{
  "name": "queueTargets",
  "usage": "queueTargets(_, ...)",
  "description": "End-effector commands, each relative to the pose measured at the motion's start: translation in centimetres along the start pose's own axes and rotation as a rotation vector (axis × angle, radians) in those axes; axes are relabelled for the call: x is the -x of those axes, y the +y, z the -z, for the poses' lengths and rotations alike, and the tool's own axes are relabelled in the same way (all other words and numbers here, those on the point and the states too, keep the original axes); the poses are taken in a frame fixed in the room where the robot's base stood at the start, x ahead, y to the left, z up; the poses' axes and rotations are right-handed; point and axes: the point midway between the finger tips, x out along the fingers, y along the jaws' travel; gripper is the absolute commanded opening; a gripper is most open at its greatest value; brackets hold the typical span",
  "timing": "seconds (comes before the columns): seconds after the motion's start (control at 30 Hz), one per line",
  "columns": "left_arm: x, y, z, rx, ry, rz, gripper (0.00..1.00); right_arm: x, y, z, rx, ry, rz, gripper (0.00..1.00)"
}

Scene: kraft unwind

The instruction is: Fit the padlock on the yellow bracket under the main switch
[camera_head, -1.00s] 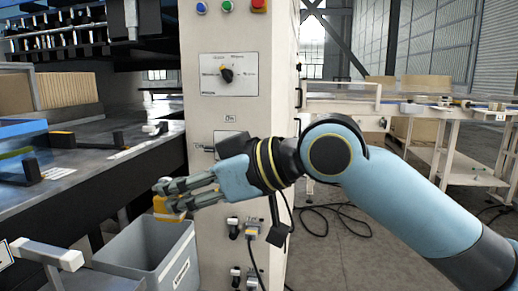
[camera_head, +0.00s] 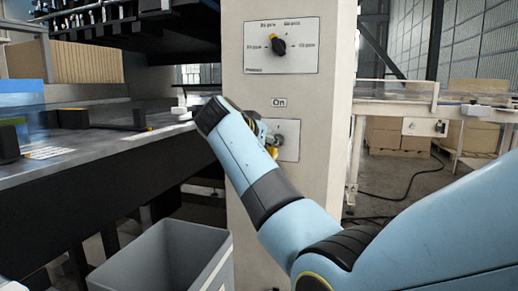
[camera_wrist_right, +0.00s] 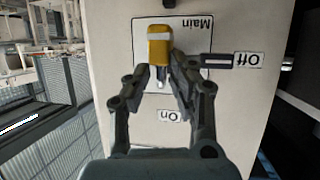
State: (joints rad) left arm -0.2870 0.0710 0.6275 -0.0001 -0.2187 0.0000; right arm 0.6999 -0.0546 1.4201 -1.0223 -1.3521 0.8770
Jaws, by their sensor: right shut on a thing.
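The padlock has a yellow body (camera_wrist_right: 159,45) and a silver shackle, seen in the right wrist view. My right gripper (camera_wrist_right: 159,76) is shut on it, with a finger on each side near the shackle. The padlock is in front of the main switch plate (camera_wrist_right: 140,88), marked Main, Off and On. The dark switch handle (camera_wrist_right: 217,60) points towards Off. In the head view my right forearm covers most of the gripper; a yellow bit of the padlock (camera_head: 272,152) shows before the plate (camera_head: 290,140). I cannot make out the yellow bracket or whether the padlock touches it. My left gripper is out of view.
A selector switch (camera_head: 278,45) sits higher on the beige machine column (camera_head: 330,120). A grey bin (camera_head: 165,250) stands low at the left, below the machine bed (camera_head: 60,165). A conveyor and cardboard boxes (camera_head: 400,135) stand behind at the right.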

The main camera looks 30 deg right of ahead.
Motion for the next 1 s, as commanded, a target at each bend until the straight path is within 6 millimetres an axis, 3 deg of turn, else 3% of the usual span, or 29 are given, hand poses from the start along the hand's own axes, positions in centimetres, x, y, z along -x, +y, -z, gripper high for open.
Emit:
queueTargets(0.33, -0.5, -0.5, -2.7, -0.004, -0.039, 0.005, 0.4, -0.1, -0.1, -0.4, -0.006, 0.002, -0.018, 0.0)
queueTargets(1.0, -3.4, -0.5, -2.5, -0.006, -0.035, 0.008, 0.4, -1.8, -0.2, -4.5, -0.004, 0.001, -0.017, 0.0)
